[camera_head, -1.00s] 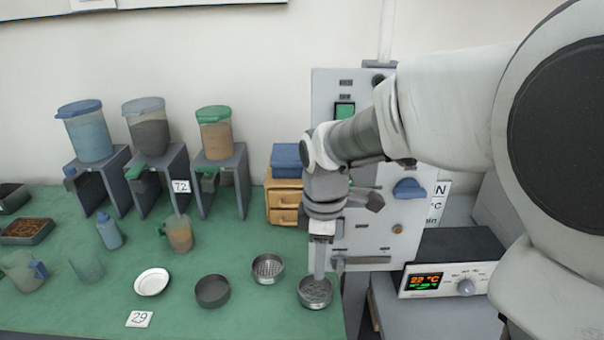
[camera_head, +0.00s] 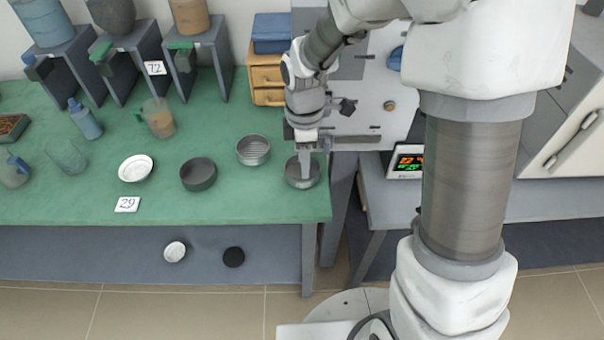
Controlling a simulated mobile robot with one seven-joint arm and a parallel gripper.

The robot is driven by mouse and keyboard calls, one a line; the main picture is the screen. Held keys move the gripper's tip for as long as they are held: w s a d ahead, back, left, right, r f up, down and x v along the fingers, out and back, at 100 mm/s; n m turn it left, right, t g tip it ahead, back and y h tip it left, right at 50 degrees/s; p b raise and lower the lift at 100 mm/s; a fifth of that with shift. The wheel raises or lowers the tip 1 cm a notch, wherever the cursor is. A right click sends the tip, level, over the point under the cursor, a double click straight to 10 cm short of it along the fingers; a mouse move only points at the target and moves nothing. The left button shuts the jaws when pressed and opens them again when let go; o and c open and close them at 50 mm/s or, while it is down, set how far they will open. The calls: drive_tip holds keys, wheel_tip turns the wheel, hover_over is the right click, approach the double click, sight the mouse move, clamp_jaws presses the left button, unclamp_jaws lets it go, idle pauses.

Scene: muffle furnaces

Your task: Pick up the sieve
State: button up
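Two round metal sieve-like pans stand near the right end of the green table. One sieve (camera_head: 253,150) with a mesh-like bottom stands a little to the left of my gripper. The other sieve (camera_head: 293,178) is right under my gripper (camera_head: 304,176), at the table's right edge. My gripper points down and its fingertips reach into or against this second sieve. The fingers look close together, but I cannot tell whether they are closed on its rim. A dark round pan (camera_head: 198,174) stands to the left.
A white dish (camera_head: 136,168) and a card marked 29 (camera_head: 127,204) lie further left on the table (camera_head: 70,205). Wooden drawers (camera_head: 266,78) and a grey furnace panel (camera_head: 375,120) stand behind.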

drive_tip(key=f, duration=0.2)
drive_tip(key=f+b, duration=0.1)
drive_tip(key=f, duration=0.4)
drive_tip(key=shift+w+f, duration=0.2)
drive_tip(key=shift+w, duration=0.05)
clamp_jaws()
idle(1.2)
